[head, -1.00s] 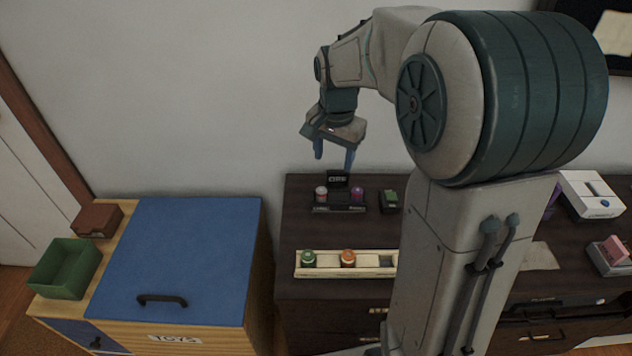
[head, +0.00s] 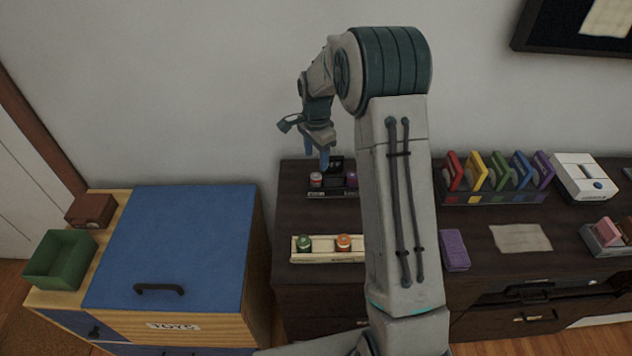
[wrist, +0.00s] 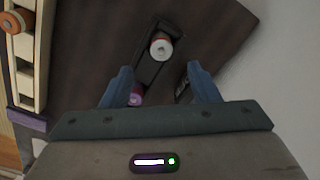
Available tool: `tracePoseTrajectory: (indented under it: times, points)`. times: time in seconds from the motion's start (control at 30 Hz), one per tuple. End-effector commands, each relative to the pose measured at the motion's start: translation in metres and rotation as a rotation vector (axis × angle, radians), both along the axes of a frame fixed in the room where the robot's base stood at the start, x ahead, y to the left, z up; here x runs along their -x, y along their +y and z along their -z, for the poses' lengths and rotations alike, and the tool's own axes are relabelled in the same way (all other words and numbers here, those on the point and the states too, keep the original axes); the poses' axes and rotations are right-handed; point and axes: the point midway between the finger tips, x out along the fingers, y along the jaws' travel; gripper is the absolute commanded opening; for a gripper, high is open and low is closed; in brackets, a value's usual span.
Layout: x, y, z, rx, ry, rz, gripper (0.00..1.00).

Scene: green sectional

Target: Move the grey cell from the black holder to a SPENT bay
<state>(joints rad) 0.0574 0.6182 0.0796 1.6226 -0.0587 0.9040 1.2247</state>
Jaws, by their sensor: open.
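The black holder (head: 333,194) stands at the left of the dark cabinet top. It bears a pale-topped cell with a reddish side (head: 316,180) and a purple cell (head: 351,181). I cannot pick out a plainly grey cell. My gripper (head: 316,154) is open and empty, pointing down above the holder. In the wrist view the pale-topped cell (wrist: 161,46) lies beyond the fingertips, and the purple cell (wrist: 135,98) is partly behind the left finger. A cream tray (head: 325,258) holds a green cell (head: 304,243) and an orange cell (head: 343,243). No SPENT marking is readable.
A small black block with pale lettering (head: 336,165) stands behind the holder. My arm hides the tray's right end. To the right are a rack of coloured cases (head: 490,197), a purple pad (head: 454,250) and a paper sheet (head: 520,238). A blue-lidded toy chest (head: 180,240) stands left.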

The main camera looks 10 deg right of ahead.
Motion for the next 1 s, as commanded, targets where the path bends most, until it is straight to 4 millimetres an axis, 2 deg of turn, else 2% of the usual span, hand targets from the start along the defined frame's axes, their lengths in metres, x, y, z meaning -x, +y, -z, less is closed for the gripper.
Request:
tracePoseTrajectory:
  times: [0.1, 0.37, 0.6, 0.93, 1.0]
  points:
    - [0.000, 0.000, 0.017, -0.001, 0.001, 0.000, 0.55]
    - [0.000, 0.000, 0.036, -0.001, 0.003, -0.001, 0.55]
    - [-0.001, 0.001, 0.069, 0.000, 0.002, -0.002, 0.55]
    - [-0.002, 0.000, 0.077, 0.000, -0.001, -0.001, 0.55]
    - [-0.002, 0.000, 0.077, 0.000, -0.001, -0.001, 0.35]
